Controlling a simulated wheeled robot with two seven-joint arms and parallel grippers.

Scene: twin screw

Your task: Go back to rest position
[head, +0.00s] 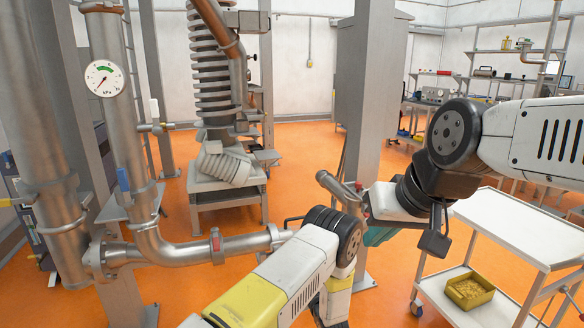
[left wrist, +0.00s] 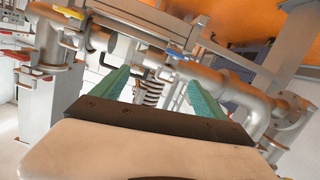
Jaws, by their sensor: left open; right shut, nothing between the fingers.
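My left gripper (left wrist: 158,88) shows in the left wrist view with its two teal fingers apart and nothing between them. Pipes and a coiled column lie beyond its fingers. In the head view my left arm comes up from the bottom, and its fingers cannot be made out there. My right gripper (head: 378,236) shows in the head view as a bit of teal, partly hidden behind my own wrist links, in front of the grey post. It appears shut, with no object seen in it.
A steel pipe (head: 185,252) with a flange runs across the left, below a round gauge (head: 104,78). A grey post (head: 368,90) stands close behind my arms. A white cart (head: 515,225) with a yellow bin (head: 469,290) stands at right. Open orange floor (head: 300,150) lies beyond.

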